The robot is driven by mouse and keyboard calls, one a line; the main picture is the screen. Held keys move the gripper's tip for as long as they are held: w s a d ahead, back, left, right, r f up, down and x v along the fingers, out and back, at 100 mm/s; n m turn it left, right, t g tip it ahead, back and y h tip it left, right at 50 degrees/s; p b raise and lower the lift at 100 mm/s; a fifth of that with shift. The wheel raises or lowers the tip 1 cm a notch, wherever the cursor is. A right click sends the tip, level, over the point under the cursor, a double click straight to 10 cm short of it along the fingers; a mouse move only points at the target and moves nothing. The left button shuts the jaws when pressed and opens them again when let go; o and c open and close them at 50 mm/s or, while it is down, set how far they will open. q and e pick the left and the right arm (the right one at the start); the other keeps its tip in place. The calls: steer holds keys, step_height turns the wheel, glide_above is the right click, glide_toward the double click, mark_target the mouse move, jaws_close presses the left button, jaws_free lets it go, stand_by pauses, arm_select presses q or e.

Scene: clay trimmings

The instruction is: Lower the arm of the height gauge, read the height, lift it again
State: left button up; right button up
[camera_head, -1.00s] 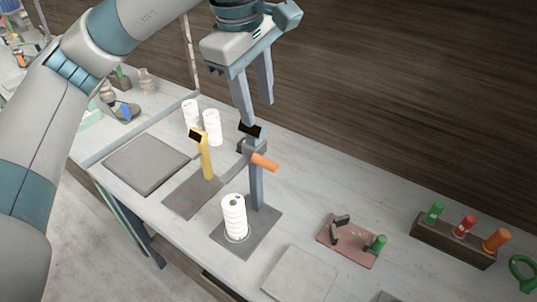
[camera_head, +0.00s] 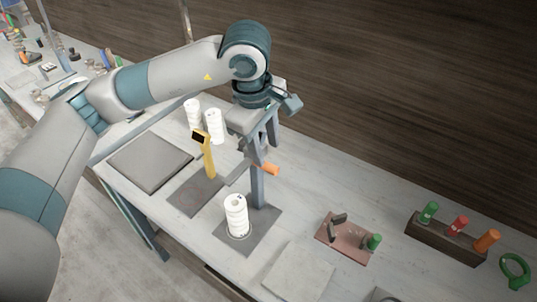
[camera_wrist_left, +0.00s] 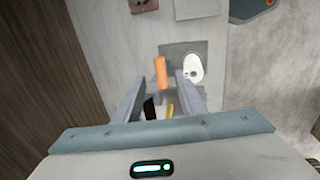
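The height gauge (camera_head: 258,188) is a grey post on a dark base plate (camera_head: 266,232), with an orange handle (camera_head: 269,169) on its sliding arm. A white ribbed cylinder (camera_head: 236,216) stands upright on the plate, below the arm. My left gripper (camera_head: 263,150) points down over the top of the post, and its fingers hide the gauge's upper part. In the left wrist view its fingers are apart, with the orange handle (camera_wrist_left: 161,74) showing between or just beyond the tips. I cannot tell whether they touch it. My right gripper is not in view.
A yellow post with a dark display (camera_head: 205,155) stands close left of the gauge, with white cylinders (camera_head: 213,127) behind it. A pink plate with a green knob (camera_head: 346,240) and a block with coloured handles (camera_head: 446,240) are to the right. A wall closes the back.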

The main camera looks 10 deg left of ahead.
mark_target(269, 165)
arm_select(q)
steer(key=f, duration=0.1)
steer(key=f+p, duration=0.1)
steer(key=f, duration=0.1)
steer(key=w+f+p, duration=0.1)
steer(key=f, duration=0.1)
steer(key=shift+d, duration=0.15)
steer(key=shift+f, duration=0.65)
steer(key=shift+d, duration=0.1)
jaws_close()
